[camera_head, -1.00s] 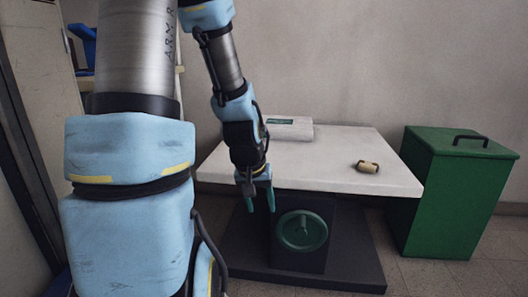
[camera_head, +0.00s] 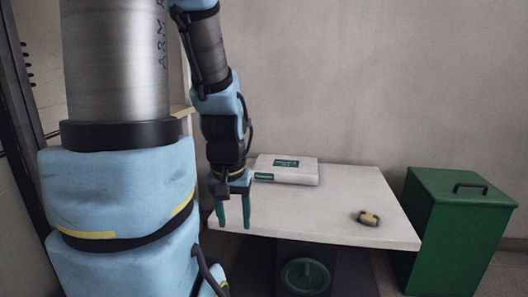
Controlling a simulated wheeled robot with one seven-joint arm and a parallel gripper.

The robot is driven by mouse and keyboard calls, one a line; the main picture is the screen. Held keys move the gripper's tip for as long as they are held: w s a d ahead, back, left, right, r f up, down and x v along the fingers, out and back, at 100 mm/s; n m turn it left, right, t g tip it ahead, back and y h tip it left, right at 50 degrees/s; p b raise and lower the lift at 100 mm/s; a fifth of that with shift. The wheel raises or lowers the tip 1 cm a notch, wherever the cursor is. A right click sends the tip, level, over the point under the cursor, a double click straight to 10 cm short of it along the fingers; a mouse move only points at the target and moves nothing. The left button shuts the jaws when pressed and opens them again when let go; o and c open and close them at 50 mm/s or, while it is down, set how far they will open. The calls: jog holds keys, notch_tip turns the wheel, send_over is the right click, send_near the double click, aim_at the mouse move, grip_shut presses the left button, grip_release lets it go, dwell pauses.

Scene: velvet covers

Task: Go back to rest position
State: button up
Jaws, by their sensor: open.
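My gripper (camera_head: 233,210) has two green fingers pointing down, spread apart, with nothing between them. It hangs at the left front of the white tabletop (camera_head: 310,213), seen against its left end. Whether it is over the top or in front of it, I cannot tell. My arm fills the left of the picture and hides what is behind it.
A white case with green labels (camera_head: 298,174) lies at the back left of the tabletop. A small tan object (camera_head: 369,217) lies on the right part. A green round wheel (camera_head: 305,276) shows below the table. A green lidded bin (camera_head: 455,235) stands at the right.

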notch_tip(320, 180, up, 24)
jog(key=p, duration=2.1)
jog(key=shift+p, duration=0.3)
